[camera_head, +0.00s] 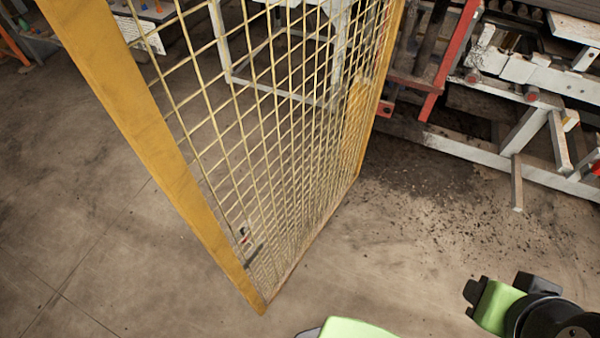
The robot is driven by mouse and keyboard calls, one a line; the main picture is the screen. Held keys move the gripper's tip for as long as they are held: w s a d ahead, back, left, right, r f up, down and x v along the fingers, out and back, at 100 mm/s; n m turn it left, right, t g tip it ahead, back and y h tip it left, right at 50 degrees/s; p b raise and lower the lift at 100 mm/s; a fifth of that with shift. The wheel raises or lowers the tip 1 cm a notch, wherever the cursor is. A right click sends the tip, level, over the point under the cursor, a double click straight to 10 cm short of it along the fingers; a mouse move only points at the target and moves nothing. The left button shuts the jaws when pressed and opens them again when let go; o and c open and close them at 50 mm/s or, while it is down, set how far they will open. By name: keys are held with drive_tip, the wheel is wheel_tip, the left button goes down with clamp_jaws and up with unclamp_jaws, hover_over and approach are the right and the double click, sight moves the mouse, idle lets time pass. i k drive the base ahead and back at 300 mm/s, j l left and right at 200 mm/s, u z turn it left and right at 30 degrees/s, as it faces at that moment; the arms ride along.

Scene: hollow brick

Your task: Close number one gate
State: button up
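The gate (150,140) is a yellow-framed wire mesh panel standing upright across the middle of the view. Its near upright runs from the top left to a low corner at bottom centre. Its far upright (380,90) is beside the red and white machinery. The panel stands at an angle over the floor. No number shows on it. A green and black part of my arm, seemingly my gripper (503,292), is at the lower right, apart from the gate. Whether it is open or shut is unclear.
White and red machinery (520,70) fills the upper right, with dark debris on the floor before it. A pale frame (226,60) shows behind the mesh. The concrete floor (70,220) is clear at left. A green part of my body is at the bottom.

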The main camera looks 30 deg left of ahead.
sight(89, 30)
drive_tip(key=k+j, duration=0.15)
drive_tip(key=j, duration=0.2)
drive_tip(key=k+j+z, duration=0.15)
drive_tip(key=j, duration=0.25)
drive_tip(key=k+j, duration=0.15)
drive_tip(key=j, duration=0.2)
drive_tip(key=k+j+z, duration=0.1)
drive_tip(key=j, duration=0.25)
drive_tip(key=k+j+z, duration=0.1)
drive_tip(key=j, duration=0.25)
drive_tip(key=k+j, duration=0.1)
drive_tip(key=j, duration=0.25)
drive_tip(key=k+j, duration=0.1)
drive_tip(key=j, duration=0.65)
drive_tip(key=i+j, duration=0.1)
drive_tip(key=j, duration=0.3)
drive_tip(key=i+j+u, duration=0.15)
drive_tip(key=j, duration=0.3)
drive_tip(key=i+j, duration=0.1)
drive_tip(key=j, duration=0.3)
drive_tip(key=i+j, duration=0.1)
drive_tip(key=i, duration=0.2)
drive_tip(key=u, duration=0.05)
